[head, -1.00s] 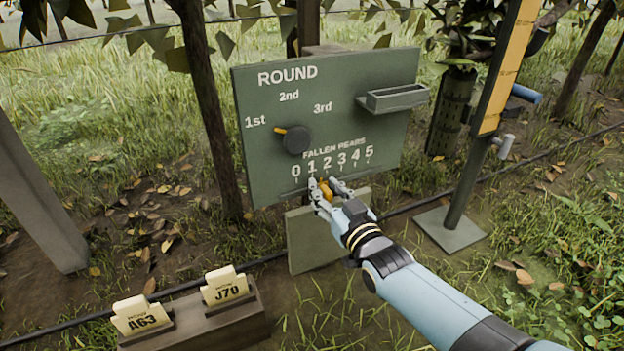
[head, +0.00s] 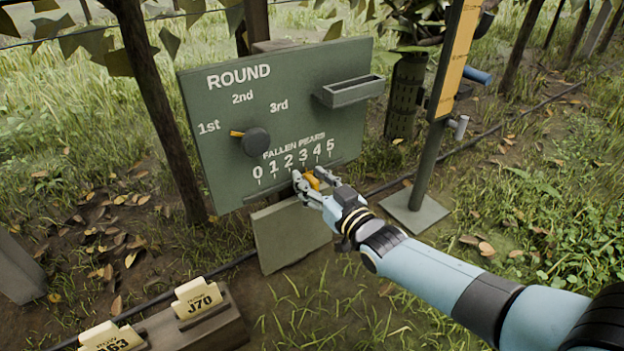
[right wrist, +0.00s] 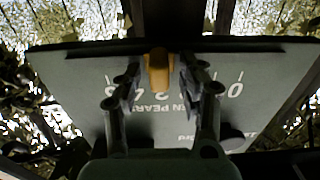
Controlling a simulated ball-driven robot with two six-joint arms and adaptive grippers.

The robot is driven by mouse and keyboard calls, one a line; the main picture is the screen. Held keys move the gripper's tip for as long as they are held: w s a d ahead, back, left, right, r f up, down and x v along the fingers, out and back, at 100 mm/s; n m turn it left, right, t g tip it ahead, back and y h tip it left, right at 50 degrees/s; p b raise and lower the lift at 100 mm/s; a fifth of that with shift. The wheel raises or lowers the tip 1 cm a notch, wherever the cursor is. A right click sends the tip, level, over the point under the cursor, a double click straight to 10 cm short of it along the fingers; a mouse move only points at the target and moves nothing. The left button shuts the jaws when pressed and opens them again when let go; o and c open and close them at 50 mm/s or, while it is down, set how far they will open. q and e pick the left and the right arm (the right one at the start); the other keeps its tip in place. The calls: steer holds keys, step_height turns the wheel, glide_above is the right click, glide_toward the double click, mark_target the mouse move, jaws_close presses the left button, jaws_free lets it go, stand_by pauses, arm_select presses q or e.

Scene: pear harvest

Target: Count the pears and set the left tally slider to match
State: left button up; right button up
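The green tally board (head: 225,110) stands ahead with a FALLEN PEARS scale from 0 to 5 along its lower part. The orange slider knob (head: 312,181) is at the board's lower edge, below the right half of the scale, around the 3; its exact mark is hard to tell. My right gripper (head: 311,183) has its fingers closed around the knob. In the right wrist view the knob (right wrist: 158,70) sits between the two fingertips, with the scale upside down behind. My left gripper is not in view. I cannot make out any pear.
A dark round dial (head: 256,141) with an orange pointer and an empty grey tray (head: 350,91) are on the board. A post with a yellow gauge (head: 453,60) stands right. Row tags J70 (head: 197,298) and A63 (head: 110,338) are at lower left. Leaves litter the ground.

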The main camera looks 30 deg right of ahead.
steer(key=s, duration=1.2)
steer(key=shift+d, duration=0.2)
